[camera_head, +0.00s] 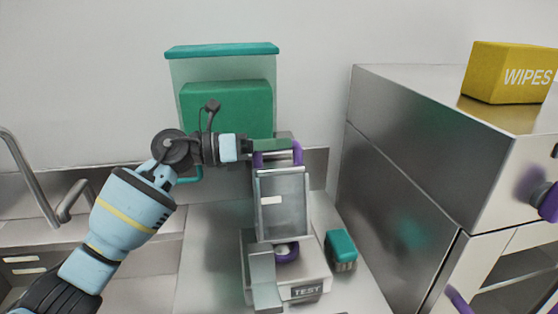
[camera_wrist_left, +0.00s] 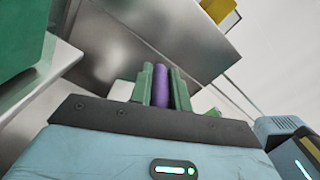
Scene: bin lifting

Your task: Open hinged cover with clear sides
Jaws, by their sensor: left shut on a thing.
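The hinged cover (camera_head: 284,207) has a grey frame and clear sides. It stands raised, steeply tilted, above a pale base (camera_head: 318,282) labelled TEST. A purple handle (camera_head: 298,152) is at the cover's top end. My left gripper (camera_head: 270,146) is at that handle, shut on it. In the left wrist view the green fingers (camera_wrist_left: 162,88) sit on both sides of a purple bar (camera_wrist_left: 161,86). Below the cover, a round purple-rimmed part (camera_head: 287,252) shows on the base. The hinge itself is not clear to see. My right gripper is not in view.
A teal block (camera_head: 340,247) stands right of the base. A steel cabinet (camera_head: 400,160) with a yellow WIPES box (camera_head: 508,73) on top rises at the right. A green box (camera_head: 228,106) is behind my gripper. A tap (camera_head: 30,175) is far left.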

